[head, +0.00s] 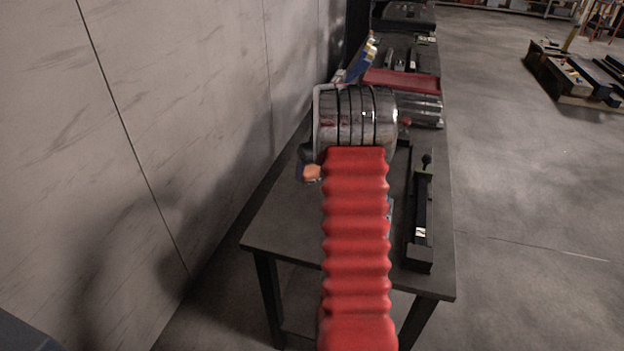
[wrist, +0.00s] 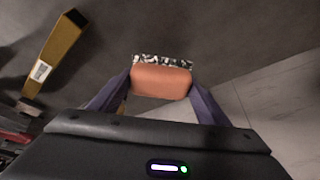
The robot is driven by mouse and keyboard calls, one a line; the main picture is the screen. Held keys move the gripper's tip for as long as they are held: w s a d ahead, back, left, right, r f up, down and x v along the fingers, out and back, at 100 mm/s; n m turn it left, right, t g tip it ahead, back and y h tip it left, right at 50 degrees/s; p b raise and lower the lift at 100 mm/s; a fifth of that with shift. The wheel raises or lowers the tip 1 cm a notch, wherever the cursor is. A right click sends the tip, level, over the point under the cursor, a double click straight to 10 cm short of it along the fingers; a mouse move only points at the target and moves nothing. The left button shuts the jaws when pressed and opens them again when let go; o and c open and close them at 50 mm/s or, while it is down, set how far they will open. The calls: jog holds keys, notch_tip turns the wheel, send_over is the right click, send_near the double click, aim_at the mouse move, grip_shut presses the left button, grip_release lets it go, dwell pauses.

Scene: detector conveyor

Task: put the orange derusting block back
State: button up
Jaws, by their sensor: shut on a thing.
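The orange derusting block (wrist: 162,81) is held between the two purple-blue fingers of my gripper (wrist: 161,84) in the wrist view. A black-and-white speckled strip shows along its far edge. In the head view the block (head: 312,172) shows as a small orange piece at the left of my arm, over the left edge of the dark table (head: 285,225) near the wall. It appears to be held above the tabletop. My arm hides most of the gripper there. I cannot tell which spot is the block's place.
A black fixture (head: 420,215) with a white label stands on the table right of my arm. A red tray (head: 402,82) lies farther back. The wall (head: 150,120) runs close on the left. Open floor (head: 530,190) is on the right. A yellow-sided bar (wrist: 55,45) shows in the wrist view.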

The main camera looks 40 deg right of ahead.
jog(key=shift+f, duration=1.75)
jog(key=shift+f, duration=0.1)
jog(key=o, duration=1.1)
jog(key=v, duration=1.2)
